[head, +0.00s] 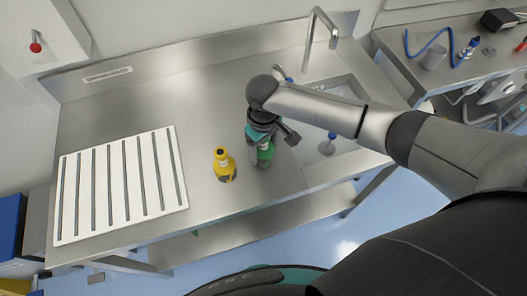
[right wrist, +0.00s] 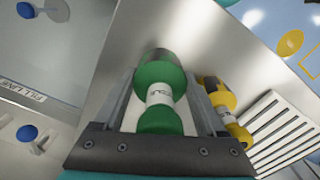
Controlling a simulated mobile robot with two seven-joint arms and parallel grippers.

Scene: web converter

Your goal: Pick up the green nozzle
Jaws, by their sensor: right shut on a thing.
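The green nozzle (right wrist: 160,90) with a white label band lies between the two fingers of my right gripper (right wrist: 162,100) in the right wrist view. The right gripper is shut on it. In the head view the green nozzle (head: 265,154) shows beneath my right gripper (head: 262,138), partly hidden by it, over the steel counter near its front edge. I cannot tell whether the nozzle touches the counter. My left gripper is not in view.
A yellow bottle-like nozzle (head: 224,165) stands close to the left of the green one. A white slotted rack (head: 119,184) lies on the counter's left. A sink (head: 345,146) with a faucet (head: 312,38) is on the right. The counter's back middle is clear.

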